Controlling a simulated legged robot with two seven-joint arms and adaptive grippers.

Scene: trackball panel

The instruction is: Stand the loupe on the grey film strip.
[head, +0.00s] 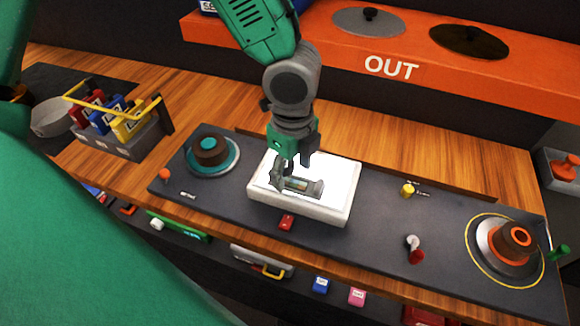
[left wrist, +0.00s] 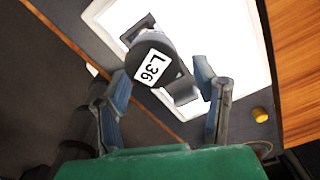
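The grey film strip (head: 315,188) lies on the white lit panel (head: 341,205), below my left gripper (head: 293,167). In the left wrist view, a dark round-topped piece with a white L36 label, which looks like the loupe (left wrist: 152,65), is between the fingers of my left gripper (left wrist: 161,71). The grey strip (left wrist: 182,92) shows partly behind it. The fingers stand apart, with a gap on the right side of the loupe. In the head view the gripper largely hides the loupe; I cannot tell whether it touches the strip. My right gripper is not in view.
A brown knob on a teal disc (head: 211,152) is left of the panel. A ringed orange trackball mount (head: 507,242) is at the right. A yellow knob (head: 408,189) and a red-and-white lever (head: 414,249) stand between. An orange OUT shelf (head: 330,49) runs behind.

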